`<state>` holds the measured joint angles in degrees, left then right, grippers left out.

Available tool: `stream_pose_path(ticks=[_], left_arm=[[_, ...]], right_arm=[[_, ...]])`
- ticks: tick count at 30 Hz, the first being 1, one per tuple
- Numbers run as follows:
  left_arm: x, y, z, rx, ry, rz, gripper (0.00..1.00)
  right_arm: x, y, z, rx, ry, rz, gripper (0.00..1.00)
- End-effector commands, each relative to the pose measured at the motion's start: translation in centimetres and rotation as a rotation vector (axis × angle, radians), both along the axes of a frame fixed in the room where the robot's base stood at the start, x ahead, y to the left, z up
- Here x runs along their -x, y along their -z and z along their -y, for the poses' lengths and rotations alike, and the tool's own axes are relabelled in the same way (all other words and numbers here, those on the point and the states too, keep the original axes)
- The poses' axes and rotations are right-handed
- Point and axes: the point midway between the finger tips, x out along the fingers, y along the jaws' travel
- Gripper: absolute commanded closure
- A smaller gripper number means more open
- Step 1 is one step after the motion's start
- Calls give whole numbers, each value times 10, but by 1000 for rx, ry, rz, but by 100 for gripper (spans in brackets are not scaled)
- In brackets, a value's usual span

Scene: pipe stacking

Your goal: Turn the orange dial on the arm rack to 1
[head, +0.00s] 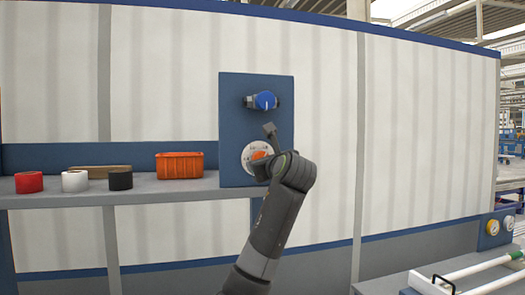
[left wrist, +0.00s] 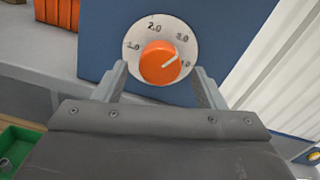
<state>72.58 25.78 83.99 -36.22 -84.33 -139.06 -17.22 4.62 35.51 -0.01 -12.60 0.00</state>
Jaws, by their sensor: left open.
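The orange dial (head: 259,155) sits on a white round scale low on the blue panel, partly hidden by my left gripper (head: 265,148) in the head view. In the left wrist view the orange dial (left wrist: 158,66) is in full sight. Its white pointer line points right and slightly up, between the 3.0 mark and the lowest right mark, which looks like 4.0. The 1.0 mark is on the left of the scale (left wrist: 135,33). My left gripper (left wrist: 159,68) is open, its fingers either side of the dial, with gaps visible. My right gripper is not in view.
A blue knob (head: 265,100) sits above on the blue panel (head: 235,125). An orange bin (head: 180,166) and red (head: 29,183), white (head: 75,181) and black (head: 120,180) rolls stand on the grey shelf (head: 180,187). White pipes (head: 480,268) lie at lower right.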

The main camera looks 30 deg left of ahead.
Motion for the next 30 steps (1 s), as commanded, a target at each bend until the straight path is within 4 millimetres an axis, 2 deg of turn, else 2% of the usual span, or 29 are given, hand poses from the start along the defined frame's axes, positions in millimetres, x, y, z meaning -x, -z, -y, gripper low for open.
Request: stream_pose_path(ticks=[1,6,18,28,30], left_arm=[[-5,-4,-6,-1,-3,-3,36],[-16,-2,-19,0,-1,-1,36],[-20,1,-23,0,1,0,37],[-20,0,-22,-1,1,1,80],[-20,0,-22,0,1,2,81]], right_arm=[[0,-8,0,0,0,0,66],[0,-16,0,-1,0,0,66],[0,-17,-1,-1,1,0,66],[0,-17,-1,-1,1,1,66],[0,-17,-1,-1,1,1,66]])
